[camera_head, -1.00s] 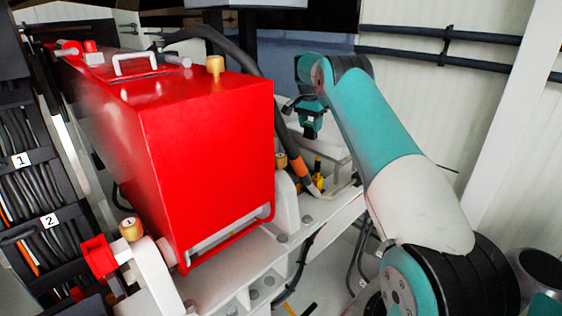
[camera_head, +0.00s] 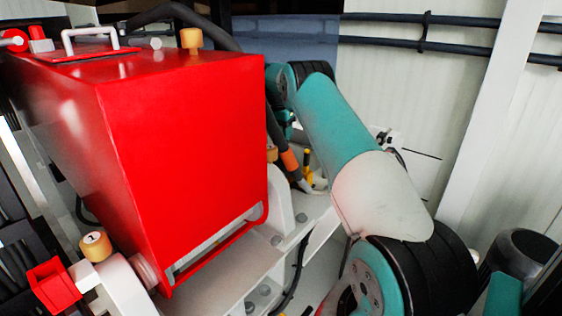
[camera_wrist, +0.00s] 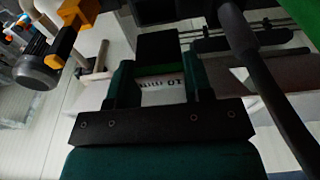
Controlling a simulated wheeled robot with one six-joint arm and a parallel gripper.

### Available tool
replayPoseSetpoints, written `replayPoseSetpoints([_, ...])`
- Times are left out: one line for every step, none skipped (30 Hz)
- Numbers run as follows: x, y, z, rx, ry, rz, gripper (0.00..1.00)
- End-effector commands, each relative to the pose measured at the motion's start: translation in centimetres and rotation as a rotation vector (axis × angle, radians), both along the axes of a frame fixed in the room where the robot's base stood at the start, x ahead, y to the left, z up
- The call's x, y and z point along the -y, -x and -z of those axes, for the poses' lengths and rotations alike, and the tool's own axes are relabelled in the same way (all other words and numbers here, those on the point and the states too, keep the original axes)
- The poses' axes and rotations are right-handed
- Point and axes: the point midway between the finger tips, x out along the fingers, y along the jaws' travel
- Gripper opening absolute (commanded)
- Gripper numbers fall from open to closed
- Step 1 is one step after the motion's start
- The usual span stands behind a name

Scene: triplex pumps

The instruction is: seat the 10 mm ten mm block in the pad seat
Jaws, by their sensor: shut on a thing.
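My gripper (camera_wrist: 158,75) fills the middle of the wrist view, its two dark teal fingers shut on the 10 mm block (camera_wrist: 162,84). The block shows a pale face with dark lettering, upside down, that seems to read "10 mm". A black part (camera_wrist: 158,52) lies just beyond it; I cannot tell if it belongs to the block. In the head view the gripper tips and the block are hidden behind my arm and the red housing. I cannot make out the pad seat in either view.
A big red housing (camera_head: 180,150) stands left of my arm. A dark hose with an orange band (camera_head: 290,160) runs down close beside my wrist. In the wrist view a thick dark hose (camera_wrist: 260,85) passes close on the right, and an orange bracket (camera_wrist: 72,25) is at upper left.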

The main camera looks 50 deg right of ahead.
Motion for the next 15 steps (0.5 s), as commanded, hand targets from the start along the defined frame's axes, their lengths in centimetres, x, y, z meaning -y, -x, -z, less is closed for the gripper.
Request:
replayPoseSetpoints([0.1,0.1,0.7,-0.003,-0.001,0.000,0.22])
replayPoseSetpoints([0.0,0.1,1.3,-0.004,-0.002,0.000,0.22])
replayPoseSetpoints([0.0,0.0,2.0,-0.002,-0.001,0.000,0.22])
replayPoseSetpoints([0.0,0.0,2.4,-0.001,-0.001,0.000,0.22])
replayPoseSetpoints([0.0,0.0,2.8,-0.001,0.000,0.000,0.22])
replayPoseSetpoints([0.0,0.0,3.2,-0.001,0.000,0.000,0.22])
replayPoseSetpoints([0.0,0.0,3.4,-0.001,0.000,0.000,0.22])
replayPoseSetpoints([0.0,0.0,3.6,0.000,0.001,0.000,0.22])
replayPoseSetpoints([0.0,0.0,3.8,0.000,0.001,0.000,0.22])
replayPoseSetpoints([0.0,0.0,4.0,0.000,0.001,0.000,0.22])
replayPoseSetpoints([0.0,0.0,4.3,-0.001,0.000,0.000,0.22])
replayPoseSetpoints([0.0,0.0,4.8,-0.002,-0.001,0.000,0.22])
replayPoseSetpoints([0.0,0.0,5.2,-0.002,-0.001,0.000,0.22])
replayPoseSetpoints([0.0,0.0,5.6,-0.002,-0.001,0.000,0.22])
replayPoseSetpoints([0.0,0.0,6.3,-0.003,-0.001,-0.001,0.22])
